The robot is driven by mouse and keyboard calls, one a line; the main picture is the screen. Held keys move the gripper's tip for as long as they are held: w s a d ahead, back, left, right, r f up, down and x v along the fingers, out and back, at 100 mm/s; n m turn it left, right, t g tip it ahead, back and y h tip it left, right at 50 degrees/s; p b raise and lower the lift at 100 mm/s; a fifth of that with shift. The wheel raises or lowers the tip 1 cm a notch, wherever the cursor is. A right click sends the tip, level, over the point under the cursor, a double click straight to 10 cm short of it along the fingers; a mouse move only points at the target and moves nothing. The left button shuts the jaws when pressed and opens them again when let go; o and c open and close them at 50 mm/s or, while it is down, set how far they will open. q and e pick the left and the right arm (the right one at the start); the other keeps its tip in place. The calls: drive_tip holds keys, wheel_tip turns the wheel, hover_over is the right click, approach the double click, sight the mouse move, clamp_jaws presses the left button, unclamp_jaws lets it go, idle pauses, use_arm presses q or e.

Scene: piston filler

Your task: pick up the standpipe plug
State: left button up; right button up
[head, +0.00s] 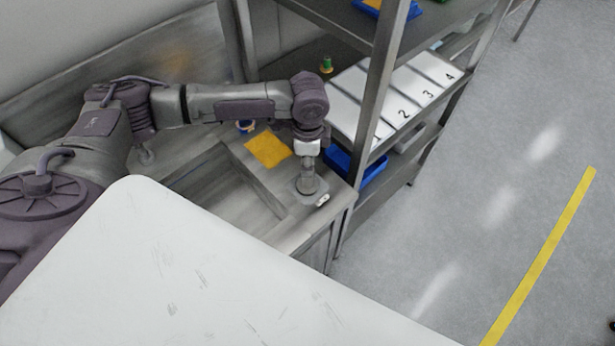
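My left arm reaches over the sink from the left, and its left gripper (309,180) points down at the counter right of the basin. The fingers are small and grey against grey metal, so I cannot tell whether they are open or shut. A small white piece with a dark spot (322,200) shows right beside the fingertips. I cannot make out the standpipe plug with certainty; it may be among the grey shapes under the gripper. My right gripper is not in view.
The steel sink basin (222,184) lies left of the gripper. A rack post (374,95) stands close right, with numbered white panels (412,92) and a blue bin (372,172). Open floor lies further right.

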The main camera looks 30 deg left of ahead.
use_arm(q)
clamp_jaws()
drive_tip(key=shift+w+r, duration=0.1)
